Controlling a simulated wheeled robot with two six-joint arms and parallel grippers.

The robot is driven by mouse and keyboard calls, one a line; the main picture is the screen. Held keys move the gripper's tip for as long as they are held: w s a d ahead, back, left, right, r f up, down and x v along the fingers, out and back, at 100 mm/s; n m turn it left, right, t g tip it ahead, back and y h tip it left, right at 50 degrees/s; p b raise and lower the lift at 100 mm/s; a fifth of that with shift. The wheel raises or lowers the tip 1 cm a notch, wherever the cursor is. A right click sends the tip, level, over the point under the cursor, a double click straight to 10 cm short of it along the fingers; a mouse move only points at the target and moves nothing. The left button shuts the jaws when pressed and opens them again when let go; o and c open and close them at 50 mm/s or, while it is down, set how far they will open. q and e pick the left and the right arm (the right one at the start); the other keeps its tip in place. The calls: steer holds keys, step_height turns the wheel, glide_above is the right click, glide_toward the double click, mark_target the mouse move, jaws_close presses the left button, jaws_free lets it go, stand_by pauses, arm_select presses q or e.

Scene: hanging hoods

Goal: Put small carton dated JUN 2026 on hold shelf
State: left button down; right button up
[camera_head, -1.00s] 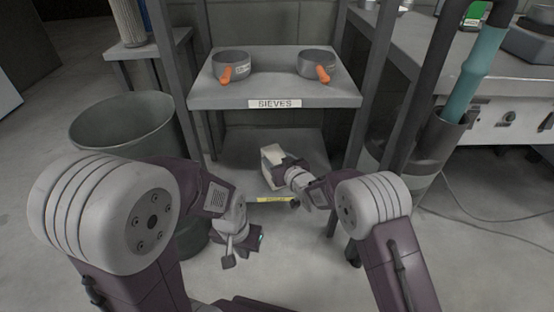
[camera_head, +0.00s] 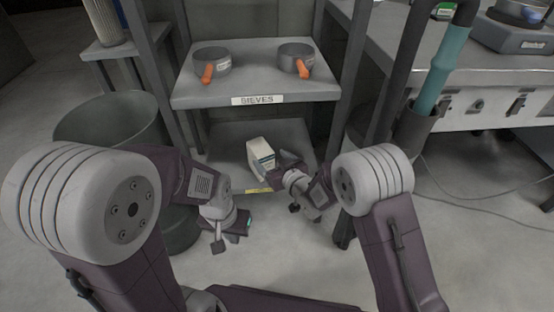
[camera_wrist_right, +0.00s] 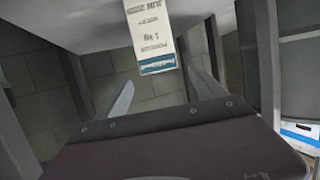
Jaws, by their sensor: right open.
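A small white carton (camera_head: 259,151) with a blue-green band stands on the lower shelf (camera_head: 228,147) of the rack. It also shows in the right wrist view (camera_wrist_right: 152,32), with small print that I cannot read as a date. My right gripper (camera_head: 270,170) is open and empty, just in front and to the right of the carton. In the right wrist view its two fingers (camera_wrist_right: 163,84) are spread, with the carton beyond their tips. My left gripper (camera_head: 232,232) hangs low in front of the rack, away from the carton; its fingers are not clear.
The upper shelf, labelled SIEVES (camera_head: 257,99), holds two pans (camera_head: 211,61) with orange handles. A yellow label (camera_head: 258,190) is on the lower shelf's front edge. A grey bin (camera_head: 110,118) stands left, a bench (camera_head: 400,50) right. Rack posts flank the lower shelf.

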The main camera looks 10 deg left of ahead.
steer(key=b+v, duration=0.2)
steer(key=v, duration=0.2)
steer(key=shift+s+d, duration=0.15)
steer(key=s+d+f+m+g+h, duration=0.3)
steer(key=s+d+h, duration=0.1)
steer(key=d, duration=0.6)
steer(key=s+d+f+m+g+h, duration=0.2)
steer(key=s+d+f+h, duration=0.1)
steer(key=d, duration=0.8)
steer(key=s+d+m+g+h, duration=0.1)
steer(key=s+d+g, duration=0.1)
steer(key=s, duration=0.5)
steer(key=s+d+m+g, duration=0.1)
steer(key=s+d+g, duration=0.2)
steer(key=s, duration=0.5)
steer(key=shift+s+d+f+m+h, duration=0.2)
steer(key=shift+d+f+m+h, duration=0.2)
steer(key=shift+d, duration=0.4)
